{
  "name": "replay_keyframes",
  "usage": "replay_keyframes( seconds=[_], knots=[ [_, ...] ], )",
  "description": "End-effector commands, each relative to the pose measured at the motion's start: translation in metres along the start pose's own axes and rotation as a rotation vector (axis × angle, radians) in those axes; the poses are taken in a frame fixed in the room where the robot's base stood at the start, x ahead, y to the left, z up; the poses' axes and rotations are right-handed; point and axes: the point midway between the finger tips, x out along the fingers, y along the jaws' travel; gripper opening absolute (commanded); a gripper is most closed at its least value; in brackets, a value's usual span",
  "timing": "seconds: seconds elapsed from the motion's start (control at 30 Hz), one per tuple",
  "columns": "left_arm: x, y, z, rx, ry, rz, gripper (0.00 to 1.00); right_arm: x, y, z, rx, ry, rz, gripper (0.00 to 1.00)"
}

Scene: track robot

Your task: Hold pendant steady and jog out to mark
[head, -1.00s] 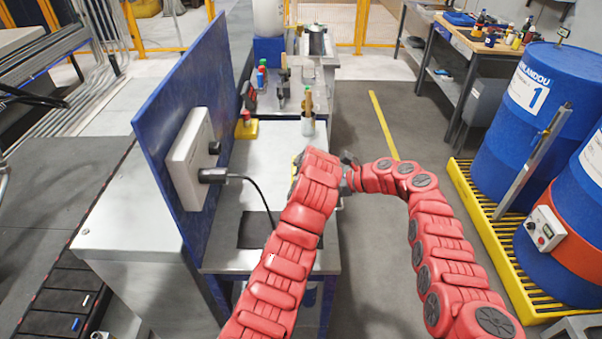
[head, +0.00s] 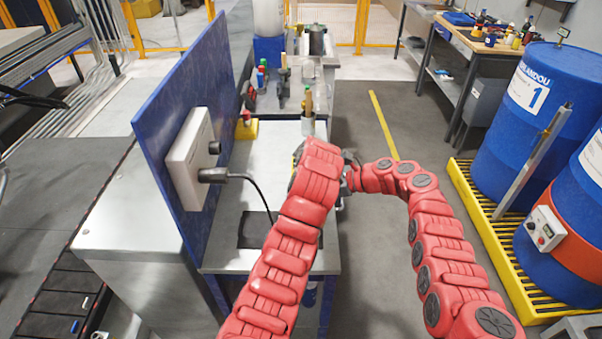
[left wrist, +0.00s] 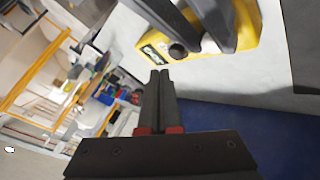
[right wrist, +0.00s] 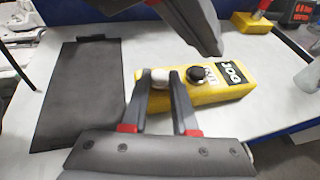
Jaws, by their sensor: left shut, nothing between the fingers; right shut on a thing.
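The yellow pendant (right wrist: 215,97) lies on the pale bench top, with a label that seems to read JOG, a black button (right wrist: 197,75) and a whitish button (right wrist: 160,77). My right gripper (right wrist: 165,85) is shut on the pendant's near end, its fingers either side of the whitish button. My left gripper (left wrist: 158,72) is shut and empty, its tips close to the black button; whether they touch it, I cannot tell. The pendant also shows in the left wrist view (left wrist: 165,45). In the head view my red arms hide both grippers and most of the pendant. I cannot pick out a mark.
A dark mat (right wrist: 75,95) lies on the bench beside the pendant. A blue panel (head: 175,105) with a grey box (head: 190,160) and black cable stands left of the bench. A yellow-based red button (head: 246,122) is further back. Blue drums (head: 525,110) stand right; the grey floor between is clear.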

Motion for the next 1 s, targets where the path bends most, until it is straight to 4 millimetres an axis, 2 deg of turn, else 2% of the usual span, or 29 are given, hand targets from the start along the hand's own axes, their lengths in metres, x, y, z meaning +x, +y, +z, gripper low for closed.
replay_keyframes(
  seconds=[0.4, 0.97, 1.0],
  knots=[
    [-0.028, 0.021, -0.020, -0.001, 0.001, 0.003, 0.00, 0.000, 0.000, 0.000, 0.000, 0.000, 0.000, 0.00],
    [-0.029, 0.021, -0.021, 0.000, 0.000, 0.001, 0.00, 0.000, 0.000, 0.000, 0.000, 0.000, 0.000, 0.00],
    [-0.029, 0.021, -0.021, 0.000, 0.000, 0.001, 0.00, 0.000, 0.000, 0.000, 0.000, 0.000, 0.000, 0.33]
  ],
)
